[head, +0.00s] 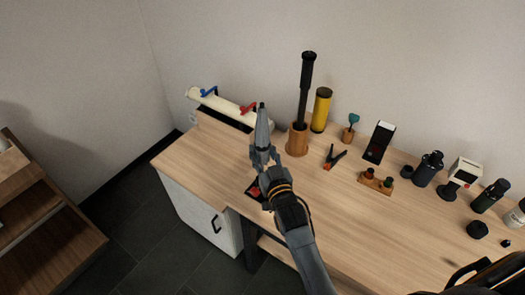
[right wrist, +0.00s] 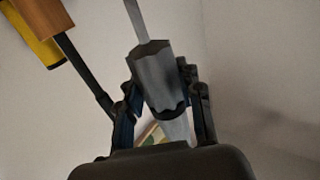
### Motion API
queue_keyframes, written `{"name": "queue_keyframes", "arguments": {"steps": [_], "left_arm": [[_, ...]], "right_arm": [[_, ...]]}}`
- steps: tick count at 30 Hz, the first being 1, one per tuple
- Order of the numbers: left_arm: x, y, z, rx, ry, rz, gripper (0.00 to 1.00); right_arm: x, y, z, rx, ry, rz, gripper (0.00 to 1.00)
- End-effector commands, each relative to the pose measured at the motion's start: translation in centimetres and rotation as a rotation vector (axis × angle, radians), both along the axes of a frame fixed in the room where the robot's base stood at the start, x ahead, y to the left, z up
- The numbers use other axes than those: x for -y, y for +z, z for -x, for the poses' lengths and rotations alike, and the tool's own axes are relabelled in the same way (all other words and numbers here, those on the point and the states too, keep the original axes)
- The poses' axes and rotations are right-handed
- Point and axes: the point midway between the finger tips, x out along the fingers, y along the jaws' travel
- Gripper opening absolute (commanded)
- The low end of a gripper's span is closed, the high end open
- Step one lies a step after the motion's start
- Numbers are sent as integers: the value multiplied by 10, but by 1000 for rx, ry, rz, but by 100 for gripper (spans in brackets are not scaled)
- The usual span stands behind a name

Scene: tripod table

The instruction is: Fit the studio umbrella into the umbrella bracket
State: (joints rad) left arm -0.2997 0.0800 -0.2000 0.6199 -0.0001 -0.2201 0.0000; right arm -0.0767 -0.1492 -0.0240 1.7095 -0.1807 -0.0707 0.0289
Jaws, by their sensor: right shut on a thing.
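My right gripper (head: 263,158) is shut on a slim grey tapered thing, which I take to be the folded studio umbrella (head: 262,130). It stands nearly upright above the table's left part, dark tip up. In the right wrist view the gripper (right wrist: 165,108) has its fingers on both sides of the umbrella's grey body (right wrist: 155,75), and a thin grey shaft runs to the top edge. A small black-and-red piece (head: 254,190) lies partly hidden behind my gripper; I cannot tell whether it is the umbrella bracket. My left gripper is not in view.
A wooden holder (head: 297,141) with a tall black pole (head: 306,85) stands close right of the umbrella, beside a yellow cylinder (head: 321,110). A white roll (head: 215,103) with blue and red clamps lies behind. An orange-black clamp (head: 335,157) and several small items occupy the right side.

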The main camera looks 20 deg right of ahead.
Motion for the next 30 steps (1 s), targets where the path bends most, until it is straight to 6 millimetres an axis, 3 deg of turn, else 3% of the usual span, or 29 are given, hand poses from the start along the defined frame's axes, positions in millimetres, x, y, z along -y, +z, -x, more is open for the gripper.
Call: {"name": "queue_keyframes", "arguments": {"steps": [18,19,22,23,30], "left_arm": [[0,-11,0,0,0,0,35],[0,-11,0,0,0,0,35],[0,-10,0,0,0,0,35],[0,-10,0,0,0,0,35],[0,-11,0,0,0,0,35]], "right_arm": [[0,-16,0,2,0,0,1],[0,-15,0,3,0,0,38],[0,-15,0,2,0,0,58],[0,-15,0,2,0,0,62],[0,-16,0,0,0,0,62]]}}
